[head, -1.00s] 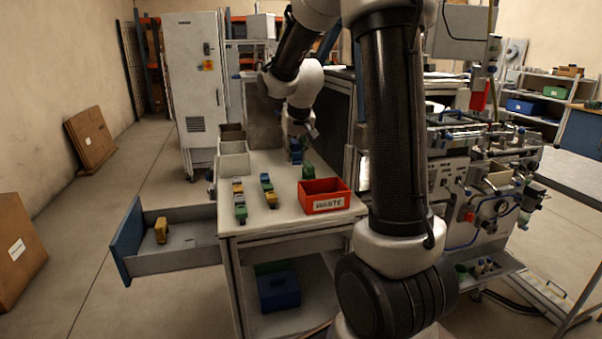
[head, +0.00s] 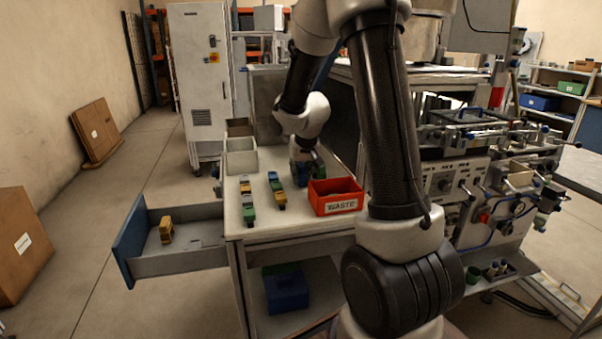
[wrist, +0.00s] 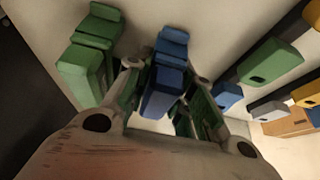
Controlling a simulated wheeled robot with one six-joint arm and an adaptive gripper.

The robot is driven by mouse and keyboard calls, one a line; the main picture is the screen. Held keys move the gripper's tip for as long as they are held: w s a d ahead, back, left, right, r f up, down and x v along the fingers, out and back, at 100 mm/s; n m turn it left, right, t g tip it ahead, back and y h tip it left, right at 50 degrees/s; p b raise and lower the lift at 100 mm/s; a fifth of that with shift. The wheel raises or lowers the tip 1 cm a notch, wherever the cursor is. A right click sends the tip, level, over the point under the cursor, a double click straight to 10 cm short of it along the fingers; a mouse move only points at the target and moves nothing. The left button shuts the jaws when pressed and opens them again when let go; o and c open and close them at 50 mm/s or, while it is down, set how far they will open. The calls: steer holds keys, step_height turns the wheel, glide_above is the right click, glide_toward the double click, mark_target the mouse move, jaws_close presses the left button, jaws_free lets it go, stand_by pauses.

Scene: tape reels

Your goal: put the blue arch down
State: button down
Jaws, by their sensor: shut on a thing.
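The blue arch (wrist: 168,78) is between the fingers of my gripper (wrist: 160,110) in the wrist view. In the head view, my gripper (head: 304,168) holds the blue arch (head: 298,180) low over the back part of the table, behind the red waste bin. I cannot tell whether the arch touches the tabletop. A green block (wrist: 90,55) stands close beside the gripper's left finger in the wrist view. The gripper partly hides the blue arch in the head view.
Two rows of coloured blocks (head: 276,190) lie left of the red waste bin (head: 336,197). Pale bins (head: 240,158) stand at the table's left edge. An open drawer (head: 190,260) holds a yellow block (head: 166,231). Bare tabletop (head: 262,226) shows at the front.

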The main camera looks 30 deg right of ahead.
steer(key=shift+f, duration=0.15)
steer(key=c, duration=1.2)
jaws_free()
steer(key=v, duration=1.2)
steer(key=s+a+r+n, duration=0.1)
steer(key=s+a+r, duration=0.1)
steer(key=s, duration=1.1)
steer(key=s+a+r+n+y, duration=0.1)
steer(key=s+a+r+n, duration=0.1)
steer(key=s, duration=1.1)
steer(key=shift+s+a+r, duration=0.15)
steer(key=shift+a+r, duration=0.55)
steer(key=shift+a, duration=0.2)
